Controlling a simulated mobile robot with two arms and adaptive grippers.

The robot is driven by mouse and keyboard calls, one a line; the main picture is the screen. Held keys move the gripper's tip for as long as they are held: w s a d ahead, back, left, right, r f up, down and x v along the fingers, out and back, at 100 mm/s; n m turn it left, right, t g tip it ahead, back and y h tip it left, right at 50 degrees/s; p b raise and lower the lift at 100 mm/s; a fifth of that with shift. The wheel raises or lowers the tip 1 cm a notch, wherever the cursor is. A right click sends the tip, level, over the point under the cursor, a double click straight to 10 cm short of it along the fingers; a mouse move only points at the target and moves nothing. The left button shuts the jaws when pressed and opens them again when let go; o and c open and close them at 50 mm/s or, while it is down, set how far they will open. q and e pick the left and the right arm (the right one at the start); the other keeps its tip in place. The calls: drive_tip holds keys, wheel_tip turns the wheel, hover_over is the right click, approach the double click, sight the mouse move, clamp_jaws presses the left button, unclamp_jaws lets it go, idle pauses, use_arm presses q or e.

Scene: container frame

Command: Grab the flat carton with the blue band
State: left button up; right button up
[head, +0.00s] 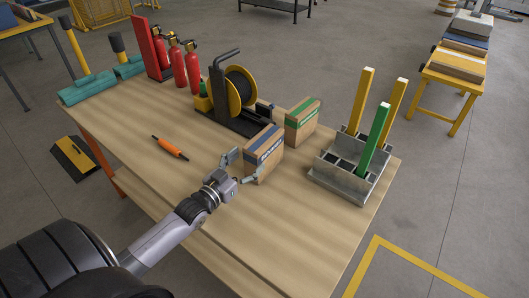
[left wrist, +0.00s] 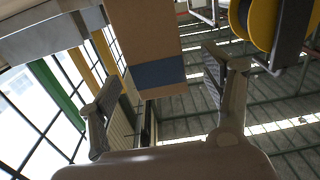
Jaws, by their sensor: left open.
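The flat carton with the blue band (head: 266,160) stands upright on the wooden table (head: 190,190), near its middle. My left gripper (head: 241,168) is open at the carton's near left side, its fingers pointing at it. In the left wrist view, the carton (left wrist: 145,35) and its blue band show ahead, in the gap between the two spread fingers (left wrist: 160,85). I cannot tell whether either finger touches it. My right gripper is not in view.
A carton with a green band (head: 301,122) stands just behind. A grey rack (head: 345,183) with yellow and green posts is at right. A yellow cable reel (head: 239,88) and red extinguishers (head: 192,68) stand behind. An orange tool (head: 170,147) lies left. The table's front is clear.

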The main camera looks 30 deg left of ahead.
use_arm(q)
drive_tip(key=w, duration=0.5)
drive_tip(key=w+p, duration=0.1)
drive_tip(key=w, duration=0.1)
drive_tip(key=shift+w+d+f, duration=0.15)
drive_tip(key=shift+w+d, duration=0.15)
drive_tip(key=shift+w, duration=0.1)
drive_tip(key=shift+s, duration=0.1)
drive_tip(key=shift+c, duration=0.4)
drive_tip(key=c, duration=1.5)
